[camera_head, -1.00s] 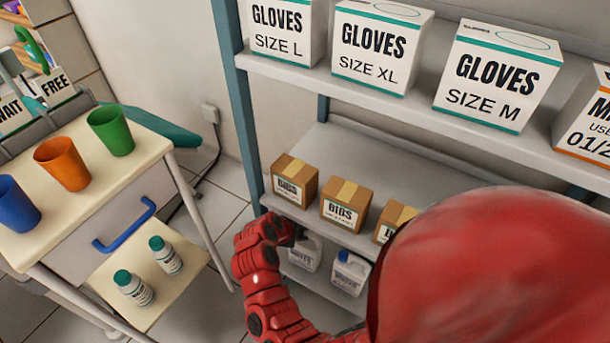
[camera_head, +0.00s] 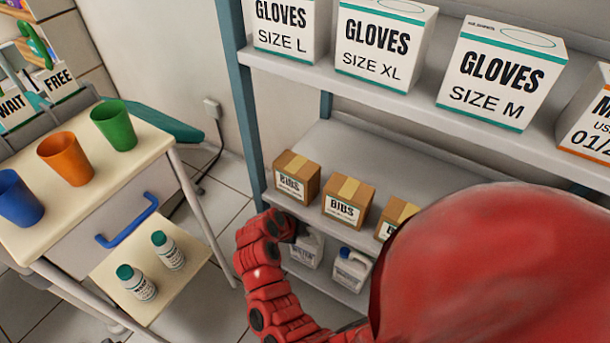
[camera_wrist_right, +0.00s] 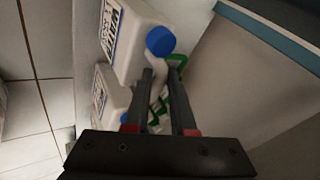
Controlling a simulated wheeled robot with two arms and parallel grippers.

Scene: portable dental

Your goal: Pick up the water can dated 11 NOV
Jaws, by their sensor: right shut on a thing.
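A white water can (camera_head: 305,251) stands at the left end of the lower shelf in the head view, partly hidden by my right gripper. My right gripper (camera_wrist_right: 163,78) is shut on the handle of the white can (camera_wrist_right: 122,42) with a blue cap, in the wrist view. The label faces away at a slant and its date cannot be read. A second white can (camera_head: 351,268) with a blue cap stands to its right in the head view; it also shows below the held can in the wrist view (camera_wrist_right: 112,98). My left gripper is not in view.
Cardboard BIBS boxes (camera_head: 346,203) stand on the shelf above the cans. A blue-green shelf post (camera_head: 242,110) is close to the left. A cart (camera_head: 100,215) with coloured cups and two small bottles stands at left.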

